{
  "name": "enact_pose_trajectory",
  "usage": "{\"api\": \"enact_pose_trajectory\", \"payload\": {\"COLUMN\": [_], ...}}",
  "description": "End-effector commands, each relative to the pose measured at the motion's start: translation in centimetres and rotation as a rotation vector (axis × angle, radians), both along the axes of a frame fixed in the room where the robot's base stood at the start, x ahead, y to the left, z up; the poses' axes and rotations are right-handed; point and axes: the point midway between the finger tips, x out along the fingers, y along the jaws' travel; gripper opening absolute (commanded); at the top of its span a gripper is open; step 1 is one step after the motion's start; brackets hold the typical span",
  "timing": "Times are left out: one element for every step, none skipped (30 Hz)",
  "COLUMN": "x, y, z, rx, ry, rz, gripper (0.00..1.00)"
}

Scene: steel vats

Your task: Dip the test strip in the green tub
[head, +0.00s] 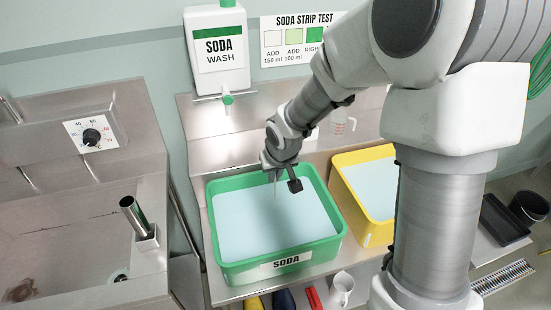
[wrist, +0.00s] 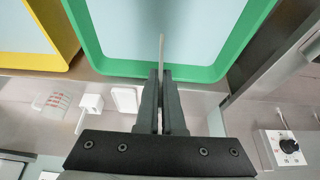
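The green tub (head: 240,272), labelled SODA, stands on the steel bench and holds pale blue liquid (head: 262,225). My gripper (head: 283,186) is over the back part of this tub in the head view. In the wrist view my gripper (wrist: 161,78) is shut on the thin, pale test strip (wrist: 162,50), which sticks out past the fingertips. In the head view the strip (head: 275,188) points down over the liquid. I cannot tell whether its tip touches the surface. The green rim (wrist: 86,35) also shows in the wrist view.
A yellow tub (head: 376,238) with liquid stands right of the green one. A SODA WASH dispenser (head: 219,60) and a strip test chart (head: 295,38) are on the wall behind. A jug (head: 341,122) stands at the back. A steel sink unit (head: 70,230) is at left.

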Motion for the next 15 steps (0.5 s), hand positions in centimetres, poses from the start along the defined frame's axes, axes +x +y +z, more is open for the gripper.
{"api": "enact_pose_trajectory", "payload": {"x": [-0.4,-0.5,-0.7,-0.7,-0.8,-0.8,-0.8,-0.7,-0.7,-0.7,-0.7,-0.7,-0.7,-0.7,-0.7], "y": [0.0,0.0,0.1,0.1,0.1,0.1,0.1,0.1,0.1,0.1,0.1,0.1,0.1,0.1,0.1], "z": [-0.1,-0.1,-0.2,-0.3,-0.3,-0.5,-0.6,-0.8,-1.0,-1.2,-1.4,-1.7,-2.0,-2.3,-2.7], "rx": [0.0,0.001,0.0,0.001,0.001,0.001,0.001,0.001,0.001,0.001,0.001,0.001,0.001,0.001,0.001], "ry": [0.0,0.0,0.0,0.0,0.0,0.0,0.0,0.0,0.0,0.0,0.0,0.0,0.001,0.001,0.001], "rz": [0.002,0.004,0.004,0.005,0.005,0.005,0.005,0.006,0.006,0.006,0.006,0.006,0.006,0.006,0.005], "gripper": [0.0,0.0,0.0,0.0,0.0,0.0,0.0,0.0,0.0,0.0,0.0,0.0,0.0,0.0,0.0]}}
